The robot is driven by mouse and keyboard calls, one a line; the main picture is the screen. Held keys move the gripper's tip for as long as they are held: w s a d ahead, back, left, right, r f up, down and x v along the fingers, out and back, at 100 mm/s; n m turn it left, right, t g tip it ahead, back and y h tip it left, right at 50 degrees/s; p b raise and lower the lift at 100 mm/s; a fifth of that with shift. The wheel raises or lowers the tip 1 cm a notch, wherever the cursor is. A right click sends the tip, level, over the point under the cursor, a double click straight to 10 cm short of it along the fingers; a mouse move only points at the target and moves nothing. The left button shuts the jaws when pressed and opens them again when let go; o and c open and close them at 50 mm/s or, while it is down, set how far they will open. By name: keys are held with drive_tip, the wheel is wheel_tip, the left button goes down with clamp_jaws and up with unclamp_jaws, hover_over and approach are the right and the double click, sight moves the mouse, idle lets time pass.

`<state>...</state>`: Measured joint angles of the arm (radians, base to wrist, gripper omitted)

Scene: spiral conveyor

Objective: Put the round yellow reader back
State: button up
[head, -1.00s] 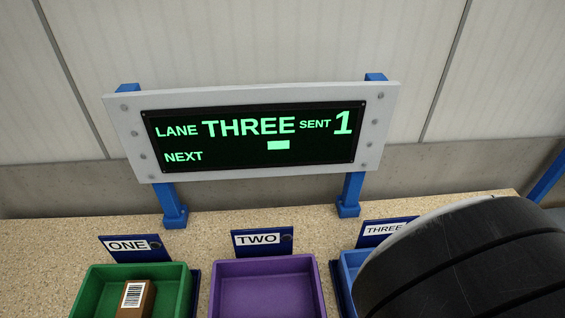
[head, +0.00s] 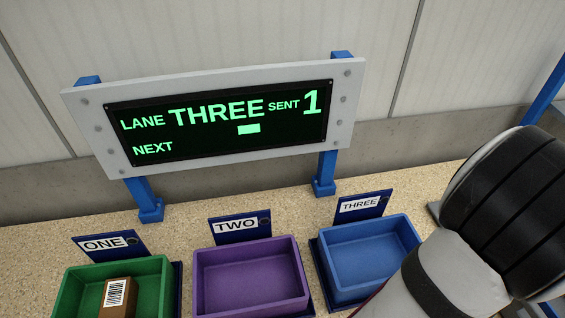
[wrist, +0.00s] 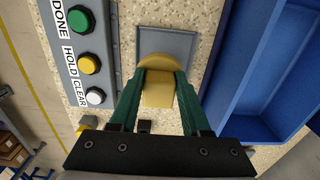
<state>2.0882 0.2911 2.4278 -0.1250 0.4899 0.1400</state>
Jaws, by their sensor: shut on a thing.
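The round yellow reader (wrist: 157,92) is between the two green fingers of my gripper (wrist: 161,75) in the wrist view. My gripper is shut on it. A grey square plate (wrist: 168,42) lies on the speckled counter beyond the reader, and the reader overlaps its near edge in the picture. I cannot tell whether the reader touches the plate. In the head view neither the gripper nor the reader shows.
A button panel (wrist: 72,50) marked DONE, HOLD and CLEAR stands left of the plate. An empty blue bin (head: 368,258) is at lane three, also right in the wrist view (wrist: 262,75). The purple bin (head: 250,279) is empty; the green bin (head: 69,290) holds a brown box (head: 117,295). A display (head: 220,118) reads LANE THREE SENT 1.

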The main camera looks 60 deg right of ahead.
drive_tip(key=f, duration=0.4)
drive_tip(key=shift+w+d+f, duration=0.1)
drive_tip(key=shift+w+d, duration=0.1)
drive_tip(key=shift+d, duration=0.15)
clamp_jaws()
drive_tip(key=o, duration=1.2)
unclamp_jaws()
